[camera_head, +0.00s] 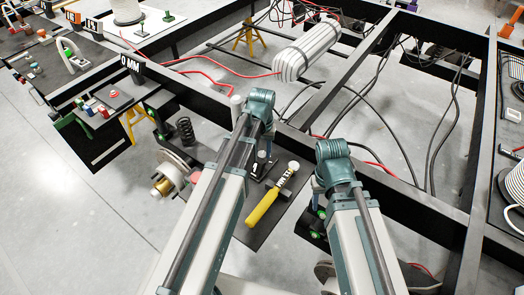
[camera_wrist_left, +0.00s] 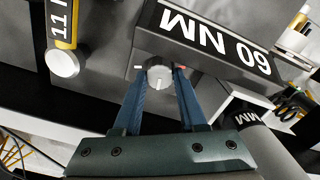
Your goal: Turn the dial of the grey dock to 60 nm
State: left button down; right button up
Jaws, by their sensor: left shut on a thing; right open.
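The dock (camera_wrist_left: 148,42) is a grey block with an upside-down "60 NM" label (camera_wrist_left: 215,38) in the left wrist view. Its dial (camera_wrist_left: 158,77) is a small silver knob with a pale line on its face. A white mark shows left of the dial and a red mark right of it. My left gripper (camera_wrist_left: 159,78) has its two blue fingers on either side of the dial and is shut on it. In the head view my arm mostly hides the left gripper and dock. My right gripper (camera_head: 317,192) is open, partly hidden by its arm, apart from the dock.
A yellow-handled tool (camera_head: 264,207) lies on the dark board beside my left arm; its round head (camera_wrist_left: 63,64) is left of the dial in the left wrist view. A dark spring (camera_head: 186,131) and black frame beams (camera_head: 385,180) are nearby. A striped roll (camera_head: 307,48) lies beyond.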

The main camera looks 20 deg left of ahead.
aim_at(262, 154)
pick_arm(q)
jog(key=shift+n, duration=0.9)
jog(key=shift+c, duration=2.3)
grip_release()
notch_tip(262, 154, up, 14)
jog(key=p, duration=1.4)
jog(key=shift+f, duration=0.1)
